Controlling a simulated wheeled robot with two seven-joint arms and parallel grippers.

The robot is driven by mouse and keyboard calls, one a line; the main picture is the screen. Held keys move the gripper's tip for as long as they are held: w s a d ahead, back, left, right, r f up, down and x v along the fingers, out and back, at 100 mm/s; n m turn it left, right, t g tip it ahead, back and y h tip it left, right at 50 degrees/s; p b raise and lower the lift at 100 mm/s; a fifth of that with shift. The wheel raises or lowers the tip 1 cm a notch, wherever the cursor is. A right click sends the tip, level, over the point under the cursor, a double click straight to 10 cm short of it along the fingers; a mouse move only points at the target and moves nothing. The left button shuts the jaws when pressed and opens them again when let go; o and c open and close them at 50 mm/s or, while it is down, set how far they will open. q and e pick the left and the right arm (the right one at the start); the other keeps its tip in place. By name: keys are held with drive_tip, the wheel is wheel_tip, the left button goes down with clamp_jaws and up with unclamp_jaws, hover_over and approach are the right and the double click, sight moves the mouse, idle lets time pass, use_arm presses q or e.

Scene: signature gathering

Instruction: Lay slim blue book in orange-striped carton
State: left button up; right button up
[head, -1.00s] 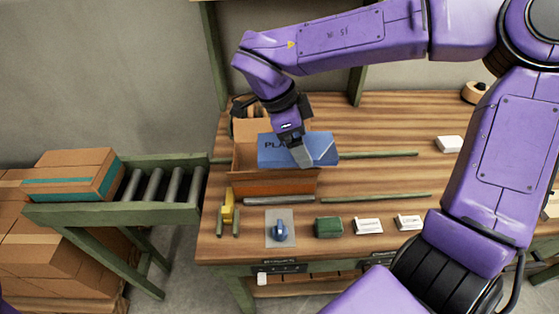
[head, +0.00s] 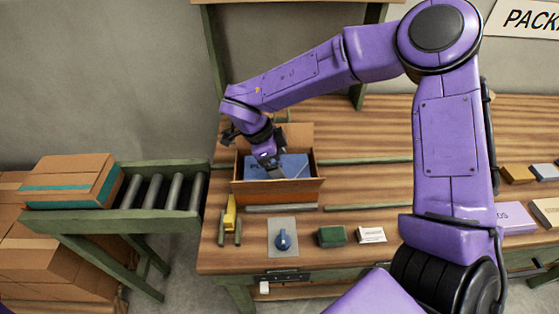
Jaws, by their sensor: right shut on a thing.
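The slim blue book (head: 262,171) is tilted inside the open carton (head: 250,194), with its top part showing above the front wall. The carton is brown with an orange front, its flaps open, on the wooden table. My right gripper (head: 277,166) reaches down into the carton and is shut on the book near its upper middle. The gripper covers part of the cover, and the carton's front wall hides the book's lower edge. I cannot tell whether the book touches the carton floor. My left gripper is not in view.
A roller conveyor (head: 172,192) with a taped box (head: 70,181) stands at the left. A yellow tool (head: 230,212), a blue-knobbed plate (head: 282,238), a green box (head: 332,236) and a white card box (head: 371,235) line the table front. More small boxes (head: 517,174) lie at the right.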

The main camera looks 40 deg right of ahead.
drive_tip(key=shift+f, duration=0.2)
drive_tip(key=shift+w+f, duration=0.1)
drive_tip(key=shift+f, duration=0.2)
drive_tip(key=o, duration=0.9)
drive_tip(key=shift+r, duration=0.1)
drive_tip(key=shift+r, duration=0.35)
drive_tip(key=v, duration=1.2)
drive_tip(key=shift+r+b, duration=0.25)
drive_tip(key=shift+b, duration=0.05)
